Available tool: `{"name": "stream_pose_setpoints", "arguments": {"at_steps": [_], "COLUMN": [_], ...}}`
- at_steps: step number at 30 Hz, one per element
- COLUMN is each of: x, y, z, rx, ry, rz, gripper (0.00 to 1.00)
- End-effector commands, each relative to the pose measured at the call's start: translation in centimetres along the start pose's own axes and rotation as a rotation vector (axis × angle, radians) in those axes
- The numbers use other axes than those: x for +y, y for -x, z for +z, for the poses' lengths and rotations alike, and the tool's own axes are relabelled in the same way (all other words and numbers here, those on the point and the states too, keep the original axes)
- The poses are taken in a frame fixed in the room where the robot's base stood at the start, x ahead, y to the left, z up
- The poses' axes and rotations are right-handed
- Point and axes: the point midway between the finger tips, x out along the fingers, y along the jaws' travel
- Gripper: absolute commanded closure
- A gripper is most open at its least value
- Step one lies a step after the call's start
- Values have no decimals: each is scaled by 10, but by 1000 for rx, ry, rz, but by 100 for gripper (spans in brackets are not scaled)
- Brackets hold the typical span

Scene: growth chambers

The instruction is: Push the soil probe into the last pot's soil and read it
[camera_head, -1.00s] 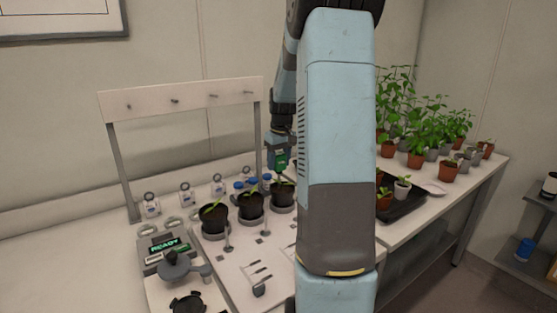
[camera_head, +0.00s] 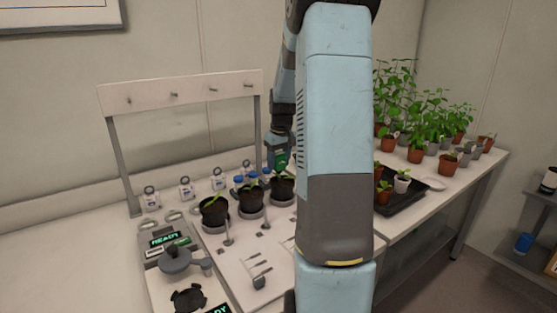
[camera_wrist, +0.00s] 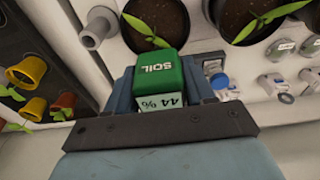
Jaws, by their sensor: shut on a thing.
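The soil probe has a green head marked SOIL. My gripper (camera_wrist: 168,85) is shut on this soil probe (camera_wrist: 161,66), and the probe's small display (camera_wrist: 161,102) shows what looks like 44%, upside down in the wrist view. In the head view my gripper (camera_head: 279,150) holds the green probe (camera_head: 281,161) just above the rightmost of three dark pots (camera_head: 283,189). In the wrist view the head overlaps the near rim of a pot with a seedling (camera_wrist: 157,20). The probe's lower end is hidden, so I cannot tell how deep it sits.
Two more dark pots, the middle one (camera_head: 250,201) and the left one (camera_head: 214,211), stand in the row. A READY display (camera_head: 164,239) is at the left. Blue-capped bottles (camera_head: 239,181) stand behind the pots. A black seedling tray (camera_head: 400,198) and several potted plants are at the right.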

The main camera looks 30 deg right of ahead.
Motion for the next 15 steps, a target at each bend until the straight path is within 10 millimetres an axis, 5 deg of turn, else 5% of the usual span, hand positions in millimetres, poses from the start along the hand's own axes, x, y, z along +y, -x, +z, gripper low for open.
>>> {"name": "stream_pose_setpoints", "arguments": {"at_steps": [13, 14, 15], "x": [0, 0, 0], "y": [0, 0, 0], "z": [0, 0, 0], "rx": [1, 1, 1], "ry": [0, 0, 0], "rz": [0, 0, 0], "gripper": [85, 46, 42]}}
